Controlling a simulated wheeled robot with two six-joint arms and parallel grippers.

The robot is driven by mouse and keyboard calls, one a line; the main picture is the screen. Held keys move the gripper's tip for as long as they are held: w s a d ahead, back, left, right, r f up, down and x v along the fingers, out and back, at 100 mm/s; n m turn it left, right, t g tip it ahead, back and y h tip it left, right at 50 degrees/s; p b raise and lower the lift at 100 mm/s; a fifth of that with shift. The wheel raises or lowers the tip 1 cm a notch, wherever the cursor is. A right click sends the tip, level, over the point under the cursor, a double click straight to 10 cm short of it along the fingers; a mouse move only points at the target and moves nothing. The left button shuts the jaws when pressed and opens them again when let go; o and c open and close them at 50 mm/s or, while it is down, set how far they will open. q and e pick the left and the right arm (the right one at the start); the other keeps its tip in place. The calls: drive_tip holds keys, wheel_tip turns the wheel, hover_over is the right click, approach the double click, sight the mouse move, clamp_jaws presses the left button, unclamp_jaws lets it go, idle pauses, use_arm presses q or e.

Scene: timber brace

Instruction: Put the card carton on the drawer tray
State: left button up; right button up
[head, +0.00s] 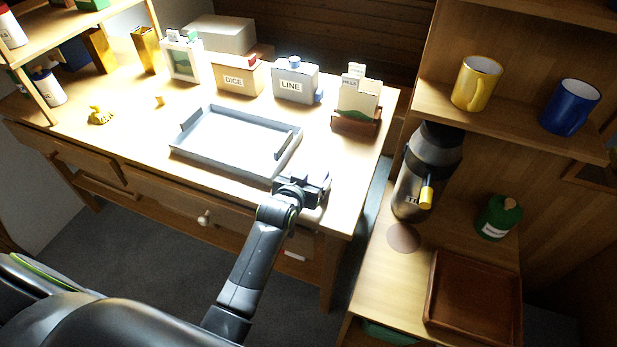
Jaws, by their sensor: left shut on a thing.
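The grey drawer tray (187,153) lies on the desk, shallow and empty, with low raised walls. My left gripper (313,182) is just beyond the tray's front right corner, over the front part of the desk. It is shut on a small pale bluish thing (318,176), which I take for the card carton. The jaws hide most of it, and I cannot tell whether it touches the desk. My right gripper is not in view.
Behind the tray stand the DICE box (237,79), the LINE box (293,84) and a card holder (357,103). A small yellow figure (99,116) is at left. At right, a shelf unit holds mugs, a dark flask (425,172) and a brown tray (474,302).

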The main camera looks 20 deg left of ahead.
use_arm(q)
drive_tip(key=o, duration=0.9)
drive_tip(key=shift+f, duration=0.1)
